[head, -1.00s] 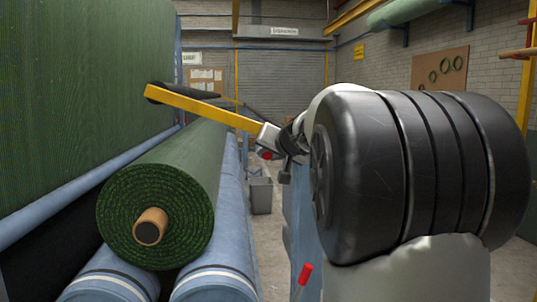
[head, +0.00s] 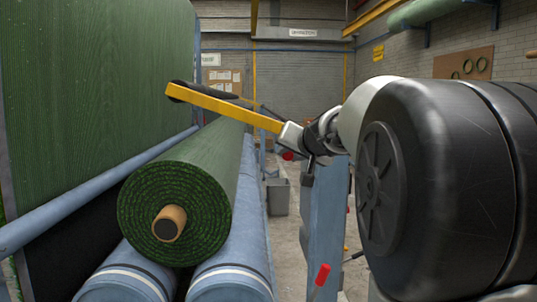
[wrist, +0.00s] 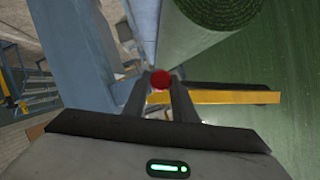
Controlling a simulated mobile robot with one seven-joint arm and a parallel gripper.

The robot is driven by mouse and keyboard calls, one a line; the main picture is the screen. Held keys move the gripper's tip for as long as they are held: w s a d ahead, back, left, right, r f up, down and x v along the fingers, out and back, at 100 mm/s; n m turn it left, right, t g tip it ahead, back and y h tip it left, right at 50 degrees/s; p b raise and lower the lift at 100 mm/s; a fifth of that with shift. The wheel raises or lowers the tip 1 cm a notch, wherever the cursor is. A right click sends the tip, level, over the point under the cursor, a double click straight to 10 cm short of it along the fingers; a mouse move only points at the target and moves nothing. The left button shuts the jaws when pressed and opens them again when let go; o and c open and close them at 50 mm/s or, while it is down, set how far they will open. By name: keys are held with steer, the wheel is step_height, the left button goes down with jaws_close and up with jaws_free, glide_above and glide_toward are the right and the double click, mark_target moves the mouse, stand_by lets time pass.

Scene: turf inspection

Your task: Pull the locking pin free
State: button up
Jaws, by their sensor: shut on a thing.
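The locking pin's round red knob (wrist: 160,80) sits between the two dark fingers of my gripper (wrist: 160,88) in the wrist view. My gripper is shut on this knob. The pin's shaft is hidden. In the head view the small red knob (head: 288,155) shows just below the inner end of a yellow bar (head: 222,107). This bar reaches left over the turf roll and has a dark roller or pad (head: 198,91) near its far end. The bar also shows beyond my fingers in the wrist view (wrist: 230,97).
A green turf roll (head: 198,170) rests on two blue rollers (head: 228,275). A green turf sheet (head: 95,80) hangs at left. A blue post (head: 325,230) and a red-handled lever (head: 323,275) stand near my arm. A grey bin (head: 278,196) stands behind on open floor.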

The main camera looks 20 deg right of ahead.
steer(key=s+a+b, duration=0.1)
steer(key=s+a, duration=0.1)
steer(key=s, duration=0.5)
steer(key=shift+s, duration=0.35)
stand_by(1.6)
steer(key=shift+s+a, duration=0.1)
steer(key=shift+s, duration=0.1)
stand_by(0.3)
